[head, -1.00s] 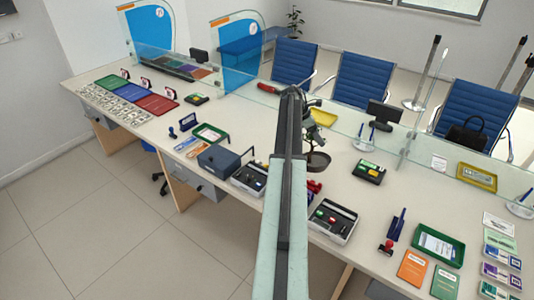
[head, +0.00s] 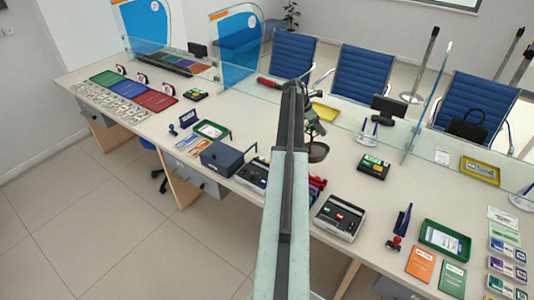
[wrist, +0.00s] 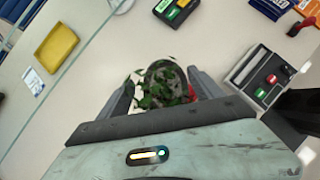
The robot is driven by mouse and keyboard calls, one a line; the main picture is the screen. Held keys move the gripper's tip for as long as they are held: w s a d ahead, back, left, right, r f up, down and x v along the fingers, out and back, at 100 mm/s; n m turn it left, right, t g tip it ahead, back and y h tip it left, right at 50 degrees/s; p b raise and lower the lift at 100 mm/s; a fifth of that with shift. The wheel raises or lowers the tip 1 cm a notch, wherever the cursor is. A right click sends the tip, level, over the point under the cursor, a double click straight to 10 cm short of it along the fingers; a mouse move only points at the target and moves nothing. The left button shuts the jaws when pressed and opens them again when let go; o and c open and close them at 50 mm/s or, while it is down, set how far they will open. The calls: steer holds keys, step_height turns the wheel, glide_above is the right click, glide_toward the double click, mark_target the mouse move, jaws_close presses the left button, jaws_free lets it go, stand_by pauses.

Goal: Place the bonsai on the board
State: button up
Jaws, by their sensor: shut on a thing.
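My gripper (wrist: 165,97) is shut on the bonsai (wrist: 165,82), whose green leaves and dark round form show between the two fingers in the wrist view. In the head view, my arm hides much of the gripper; a dark round dish-like part (head: 318,152), perhaps the bonsai's pot, shows just right of the arm above the counter. No thing is clearly recognisable as the board. Flat green, blue and red panels (head: 127,90) lie on the counter at the far left.
The long counter (head: 335,190) holds a black card terminal (head: 373,167), a grey keypad box (head: 340,217), a dark blue box (head: 222,157) and a green tray (head: 445,240). A yellow tray (wrist: 57,48) shows in the wrist view. Glass screens (head: 430,110) line the far edge.

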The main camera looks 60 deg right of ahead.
steer(key=w+a+n+t+h, duration=0.1)
steer(key=w+n+t, duration=0.3)
steer(key=w+n, duration=0.55)
step_height(320, 180, down, 10)
steer(key=w+m+b, duration=0.2)
steer(key=b, duration=0.7)
steer(key=shift+r+b, duration=0.2)
steer(key=shift+b, duration=0.2)
steer(key=o, duration=2.1)
steer(key=shift+w, duration=0.1)
steer(key=shift+r, duration=0.1)
steer(key=p+v, duration=1)
steer(key=v, duration=0.2)
steer(key=shift+a, duration=0.2)
